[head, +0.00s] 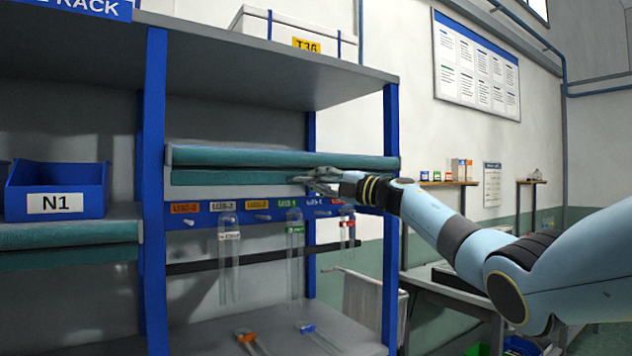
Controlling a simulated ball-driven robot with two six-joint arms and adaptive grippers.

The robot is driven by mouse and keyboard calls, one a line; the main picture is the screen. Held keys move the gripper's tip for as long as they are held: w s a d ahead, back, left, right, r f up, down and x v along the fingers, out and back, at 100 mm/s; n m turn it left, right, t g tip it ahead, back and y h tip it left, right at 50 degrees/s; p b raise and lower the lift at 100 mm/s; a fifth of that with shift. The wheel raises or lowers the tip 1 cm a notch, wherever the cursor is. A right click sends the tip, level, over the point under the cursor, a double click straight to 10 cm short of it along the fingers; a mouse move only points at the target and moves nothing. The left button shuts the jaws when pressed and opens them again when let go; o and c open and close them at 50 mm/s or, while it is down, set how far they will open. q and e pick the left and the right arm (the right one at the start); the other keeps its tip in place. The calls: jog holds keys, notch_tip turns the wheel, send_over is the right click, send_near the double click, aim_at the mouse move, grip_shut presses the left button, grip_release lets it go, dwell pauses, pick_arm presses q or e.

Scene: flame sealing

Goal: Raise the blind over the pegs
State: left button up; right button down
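The teal blind (230,177) shows as a short strip under its roll, just above the blue peg rail (155,215). The rail's pegs and coloured labels are uncovered. Clear tubes hang from some pegs: one with a white label (229,270), one with a green label (295,265) and one with a red label (347,229). My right gripper (312,181) reaches in from the right, its fingers at the blind's lower edge towards the right end. Whether the fingers are closed on that edge is too small to tell. My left gripper is out of view.
A blue bin marked N1 (58,202) stands on the left shelf, above another teal blind (70,257). Blue posts (152,180) frame the bay. Tubes with orange (246,338) and blue (307,328) caps lie on the lower shelf. A dark bar (195,265) crosses behind the hanging tubes.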

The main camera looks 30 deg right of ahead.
jog(key=c, duration=1.4)
grip_release()
jog(key=shift+r, duration=0.1)
jog(key=shift+s+d, duration=0.1)
jog(key=v, duration=1.2)
